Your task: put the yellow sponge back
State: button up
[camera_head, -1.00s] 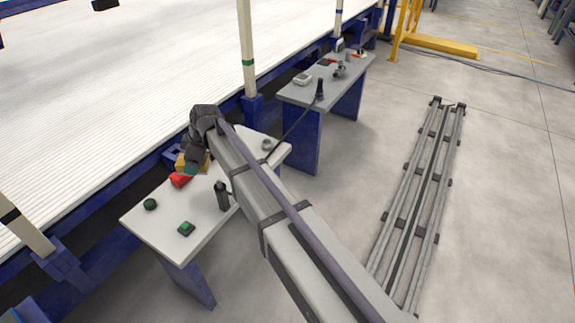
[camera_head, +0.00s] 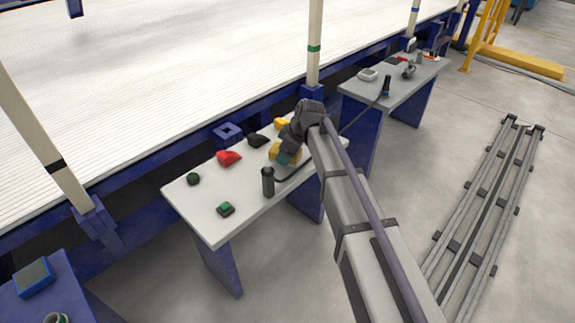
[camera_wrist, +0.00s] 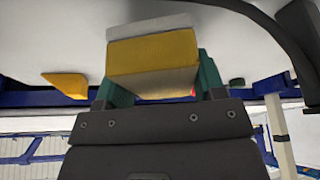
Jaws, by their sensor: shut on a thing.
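The yellow sponge (camera_head: 276,152) is a block held at the tip of my gripper (camera_head: 287,158), over the right half of the near white table (camera_head: 215,213). In the wrist view, the yellow sponge (camera_wrist: 152,52) sits between the two teal fingers of my gripper (camera_wrist: 155,85), with a pale grey-white layer along its far edge. My gripper is shut on it. I cannot tell whether the sponge touches the tabletop. My wrist and arm cover part of the table behind it.
A red object (camera_head: 229,158), a black object (camera_head: 258,140), a dark bottle (camera_head: 268,181), a green ball (camera_head: 193,179) and a green-topped block (camera_head: 225,209) stand on the table. A yellow wedge (camera_wrist: 65,84) lies near the sponge.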

notch_tip(320, 180, down, 3)
jog(key=shift+b, duration=0.75)
jog(key=shift+r, duration=0.25)
jog(key=shift+f, duration=0.15)
jog(key=o, duration=0.9)
jog(key=shift+c, duration=0.2)
jog(key=shift+r+p, duration=0.45)
jog(key=shift+p, duration=0.1)
jog(key=p+v, duration=1)
jog(key=v, duration=0.1)
jog(key=shift+r, duration=0.2)
